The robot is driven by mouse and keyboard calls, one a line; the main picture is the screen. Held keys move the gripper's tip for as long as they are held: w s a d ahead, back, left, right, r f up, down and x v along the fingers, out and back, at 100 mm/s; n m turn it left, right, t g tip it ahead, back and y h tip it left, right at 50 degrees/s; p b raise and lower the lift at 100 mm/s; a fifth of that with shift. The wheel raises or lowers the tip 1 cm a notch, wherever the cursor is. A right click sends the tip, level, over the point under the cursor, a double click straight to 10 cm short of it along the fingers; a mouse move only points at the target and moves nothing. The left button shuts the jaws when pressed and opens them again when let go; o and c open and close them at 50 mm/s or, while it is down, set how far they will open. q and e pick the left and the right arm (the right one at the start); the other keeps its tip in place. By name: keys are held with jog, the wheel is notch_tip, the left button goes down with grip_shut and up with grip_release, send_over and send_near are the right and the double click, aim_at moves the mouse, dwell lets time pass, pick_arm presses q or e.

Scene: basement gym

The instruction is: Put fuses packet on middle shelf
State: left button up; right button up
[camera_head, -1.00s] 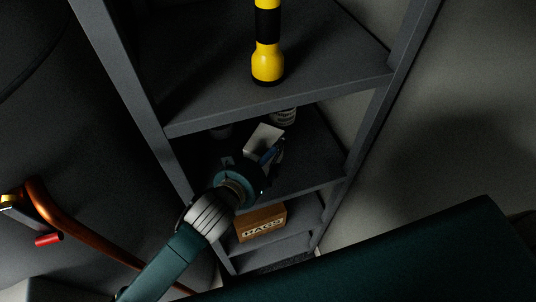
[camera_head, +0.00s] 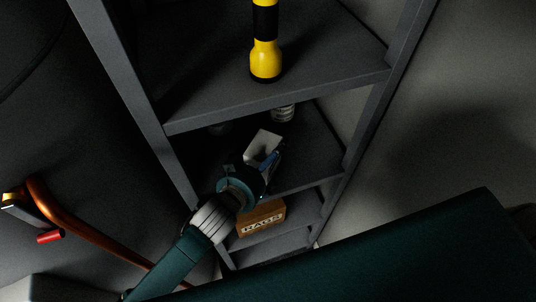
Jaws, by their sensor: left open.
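The grey shelving unit stands ahead of me. Its middle shelf (camera_head: 310,165) is below the board that carries a yellow and black flashlight. A small pale packet (camera_head: 263,143), likely the fuses packet, is at the middle shelf by the tip of my left gripper (camera_head: 264,162). The left gripper reaches in from below left and is open. The dark fingers overlap the packet's lower side, and I cannot tell whether they touch it. My right gripper is not in view.
The flashlight (camera_head: 265,50) stands on the shelf above. A white labelled container (camera_head: 283,113) is behind the packet. A box marked RAGS (camera_head: 262,218) sits on a lower shelf. An orange curved bar (camera_head: 75,236) is at left. The middle shelf's right side is clear.

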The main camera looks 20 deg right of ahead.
pick_arm(q)
jog(key=shift+r, duration=0.25)
jog(key=shift+s+a, duration=0.25)
jog(key=b+v, duration=0.2)
jog(key=v, duration=0.9)
jog(key=shift+s+a, duration=0.1)
